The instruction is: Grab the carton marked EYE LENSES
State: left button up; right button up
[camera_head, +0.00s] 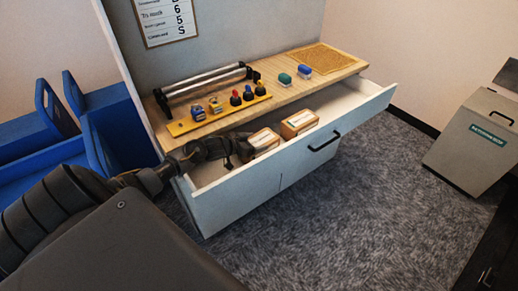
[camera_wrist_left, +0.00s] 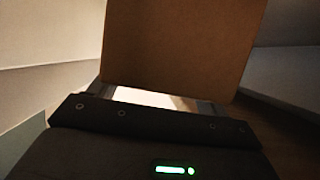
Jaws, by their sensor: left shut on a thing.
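Two brown cartons with pale labels on top are in the open drawer: a left carton (camera_head: 265,140) and a right carton (camera_head: 300,123). Their print is too small to read, so I cannot tell which is marked EYE LENSES. My left gripper (camera_head: 240,149) reaches into the drawer from the left and is shut on the left carton. In the left wrist view the carton's plain brown face (camera_wrist_left: 182,45) stands up large between the fingers of the gripper (camera_wrist_left: 155,97). My right gripper is out of view.
The drawer (camera_head: 345,125) is pulled out under a wooden worktop (camera_head: 290,88). The worktop carries a roller frame (camera_head: 205,82), a yellow stamp rack (camera_head: 220,110), two loose stamps and a cork mat (camera_head: 320,58). Blue bins (camera_head: 45,130) stand left, a grey bin (camera_head: 470,140) right.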

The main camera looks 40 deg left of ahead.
pick_arm(q)
jog(key=c, duration=0.5)
jog(key=shift+c, duration=0.7)
jog(key=shift+r, duration=0.1)
